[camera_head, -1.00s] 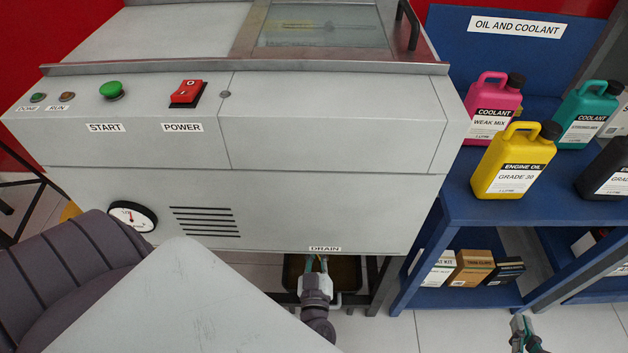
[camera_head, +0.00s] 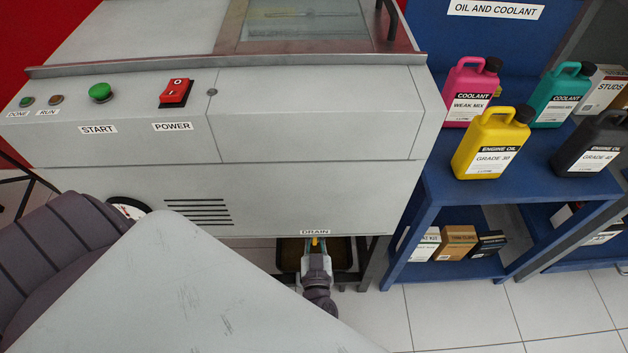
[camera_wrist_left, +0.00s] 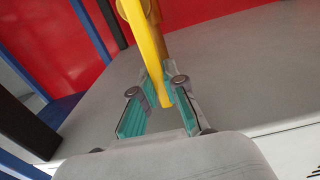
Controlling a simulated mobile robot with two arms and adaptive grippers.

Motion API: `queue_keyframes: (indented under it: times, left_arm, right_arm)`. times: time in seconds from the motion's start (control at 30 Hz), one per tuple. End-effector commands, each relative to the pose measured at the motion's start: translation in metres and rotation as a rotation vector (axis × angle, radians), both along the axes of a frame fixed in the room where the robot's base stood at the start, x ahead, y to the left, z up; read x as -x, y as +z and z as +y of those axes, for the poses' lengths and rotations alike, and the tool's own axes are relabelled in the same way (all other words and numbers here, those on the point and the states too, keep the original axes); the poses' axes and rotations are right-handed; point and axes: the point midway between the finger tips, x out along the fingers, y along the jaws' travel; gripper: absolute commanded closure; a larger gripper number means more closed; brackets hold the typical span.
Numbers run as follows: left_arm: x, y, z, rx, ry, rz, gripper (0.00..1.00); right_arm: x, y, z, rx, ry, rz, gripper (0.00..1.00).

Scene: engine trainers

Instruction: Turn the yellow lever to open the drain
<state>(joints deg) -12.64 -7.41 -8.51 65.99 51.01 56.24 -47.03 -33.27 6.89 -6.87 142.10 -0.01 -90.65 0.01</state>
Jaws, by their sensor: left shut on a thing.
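The yellow lever (camera_head: 314,242) shows as a small piece under the DRAIN label (camera_head: 315,232) at the lower front edge of the grey machine. In the left wrist view the lever (camera_wrist_left: 147,45) is long and runs down from its pivot at the top. Its free end lies between the teal pads of my left gripper (camera_wrist_left: 162,92), which is shut on it. In the head view my left gripper (camera_head: 316,258) is just below the label. The drain outlet itself is not clear. My right gripper is out of view.
A dark tray (camera_head: 342,254) sits beneath the machine, behind my gripper. Right of it stands a blue shelf (camera_head: 440,198) with bottles, including yellow engine oil (camera_head: 490,146), and small boxes below. The machine's front has a green START button (camera_head: 101,92) and red POWER switch (camera_head: 175,93).

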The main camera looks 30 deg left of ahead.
Motion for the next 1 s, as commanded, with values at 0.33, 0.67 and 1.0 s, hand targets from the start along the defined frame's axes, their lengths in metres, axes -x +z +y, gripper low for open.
queue_keyframes:
  times: [0.33,0.67,1.0]
  left_arm:
    - [0.0006,-0.0017,-0.0015,-0.004,-0.004,0.007,0.85]
    - [0.0001,-0.0006,-0.0005,-0.003,-0.002,0.003,0.62]
    - [0.0008,-0.0016,0.0012,0.011,-0.001,-0.007,0.62]
  right_arm:
    - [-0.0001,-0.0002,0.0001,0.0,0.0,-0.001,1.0]
    - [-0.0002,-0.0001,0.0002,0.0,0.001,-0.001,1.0]
    - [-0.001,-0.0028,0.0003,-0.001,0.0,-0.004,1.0]
